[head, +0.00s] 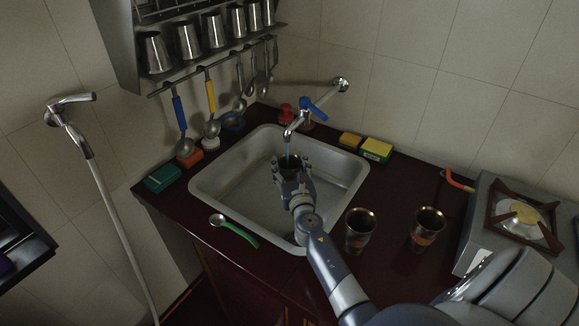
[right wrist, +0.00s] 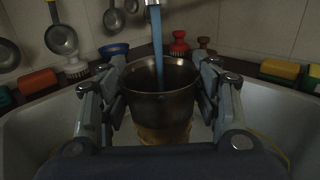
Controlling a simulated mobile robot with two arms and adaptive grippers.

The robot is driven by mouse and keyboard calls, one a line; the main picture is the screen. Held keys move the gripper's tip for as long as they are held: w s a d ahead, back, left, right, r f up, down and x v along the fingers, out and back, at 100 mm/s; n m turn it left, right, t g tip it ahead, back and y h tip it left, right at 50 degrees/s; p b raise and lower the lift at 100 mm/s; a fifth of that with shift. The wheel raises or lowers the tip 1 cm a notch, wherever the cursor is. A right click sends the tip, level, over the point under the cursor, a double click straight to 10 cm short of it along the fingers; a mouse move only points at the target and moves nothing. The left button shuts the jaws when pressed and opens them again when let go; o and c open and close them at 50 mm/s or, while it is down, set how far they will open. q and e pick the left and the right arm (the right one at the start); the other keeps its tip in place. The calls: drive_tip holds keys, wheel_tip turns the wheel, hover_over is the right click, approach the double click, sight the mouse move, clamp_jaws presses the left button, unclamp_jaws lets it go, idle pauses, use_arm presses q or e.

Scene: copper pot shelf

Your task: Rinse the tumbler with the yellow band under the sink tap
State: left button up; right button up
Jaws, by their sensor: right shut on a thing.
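The tumbler (right wrist: 160,106) is a dark metal cup with a yellowish band low on its side, upright in the right wrist view. My right gripper (head: 290,170) is shut on it, with fingers on both sides, inside the sink basin (head: 335,178). In the head view, the tumbler (head: 289,162) is partly hidden by my gripper. The sink tap (head: 293,124), with a blue lever, is above it. A blue stream of water (right wrist: 157,45) runs from the tap into the tumbler's mouth. My left gripper is out of view.
Two more metal tumblers stand on the counter right of the sink, one nearer (head: 360,232) and one farther right (head: 427,229). A stove (head: 505,225) is at right. A green-handled spoon (head: 235,231) lies at the sink's front left. Sponges (head: 376,150) sit behind the sink.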

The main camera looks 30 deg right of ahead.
drive_tip(key=shift+d, duration=0.1)
idle(0.3)
drive_tip(key=shift+s+d, duration=0.35)
drive_tip(key=shift+d, duration=0.05)
drive_tip(key=shift+w+a, duration=0.15)
drive_tip(key=shift+w+a, duration=0.25)
drive_tip(key=shift+a, duration=0.1)
drive_tip(key=shift+s+d, duration=0.1)
drive_tip(key=shift+s+d, duration=0.25)
drive_tip(key=shift+d, duration=0.15)
drive_tip(key=shift+w+a, duration=0.1)
drive_tip(key=shift+a, duration=0.05)
idle(0.4)
drive_tip(key=shift+w+a, duration=0.25)
drive_tip(key=shift+a, duration=0.1)
